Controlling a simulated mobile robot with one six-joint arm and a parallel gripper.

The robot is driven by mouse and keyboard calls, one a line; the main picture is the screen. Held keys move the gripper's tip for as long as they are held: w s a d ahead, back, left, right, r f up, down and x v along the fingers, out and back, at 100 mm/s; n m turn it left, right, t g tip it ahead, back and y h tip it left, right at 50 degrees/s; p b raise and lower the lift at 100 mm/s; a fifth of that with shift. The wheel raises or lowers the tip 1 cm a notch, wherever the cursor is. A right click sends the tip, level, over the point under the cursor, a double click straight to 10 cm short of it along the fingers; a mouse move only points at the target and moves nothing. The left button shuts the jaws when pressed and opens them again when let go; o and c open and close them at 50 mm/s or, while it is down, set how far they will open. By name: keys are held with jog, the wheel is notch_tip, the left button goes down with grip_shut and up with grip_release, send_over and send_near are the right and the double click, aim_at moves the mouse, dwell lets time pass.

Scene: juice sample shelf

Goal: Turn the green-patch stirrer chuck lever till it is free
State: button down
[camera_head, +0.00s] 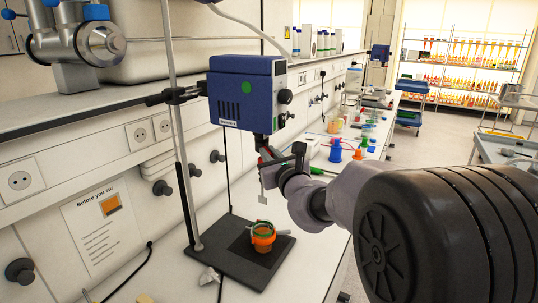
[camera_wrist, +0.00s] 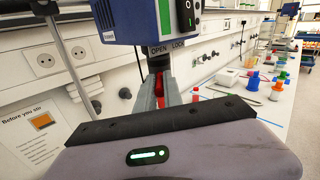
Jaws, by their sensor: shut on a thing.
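My gripper (camera_head: 270,155) is just under the motor. In the wrist view my gripper (camera_wrist: 165,88) has its grey fingers shut on the red chuck lever (camera_wrist: 167,86), below the lettering. Most of the lever is hidden between the fingers. A pale paddle (camera_head: 263,197) hangs below in the head view.
An orange beaker (camera_head: 263,240) with a green rim stands on the black stirrer base (camera_head: 225,266) below. The upright rod (camera_head: 172,110) is left of the motor. Several coloured vessels, including a blue one (camera_head: 335,150), stand further along the bench.

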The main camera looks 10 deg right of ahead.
jog(key=c, duration=1.5)
grip_release()
jog(key=s, duration=0.5)
jog(key=s+d+p, duration=0.1)
jog(key=s, duration=0.5)
jog(key=s+d, duration=0.1)
jog(key=s, duration=0.5)
jog(key=shift+s+p, duration=0.15)
jog(key=shift+p, duration=0.25)
